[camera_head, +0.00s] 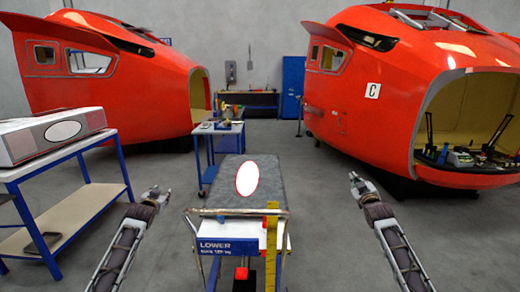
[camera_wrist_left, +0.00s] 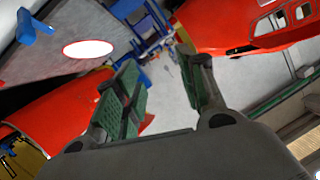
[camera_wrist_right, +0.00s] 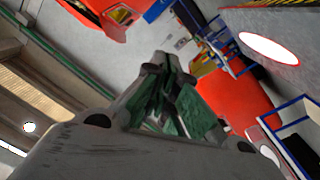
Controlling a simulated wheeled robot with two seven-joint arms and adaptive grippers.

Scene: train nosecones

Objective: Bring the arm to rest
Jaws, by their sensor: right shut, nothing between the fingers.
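My left gripper (camera_head: 157,196) is in the air left of the grey cart in the head view. In the left wrist view its green-padded fingers (camera_wrist_left: 160,95) stand apart with nothing between them. My right gripper (camera_head: 361,186) is in the air to the right of the cart. In the right wrist view its fingers (camera_wrist_right: 170,85) are together and hold nothing. Both arms reach forward from the bottom of the head view, and neither gripper touches anything.
A cart (camera_head: 215,199) marked LOWER stands between my arms, with a yellow ruler (camera_head: 271,240) at its front. A blue-legged table (camera_head: 60,166) holds a grey box (camera_head: 50,135) at left. Two red nosecones (camera_head: 120,95) and (camera_head: 400,100) stand behind. Floor beside the cart is clear.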

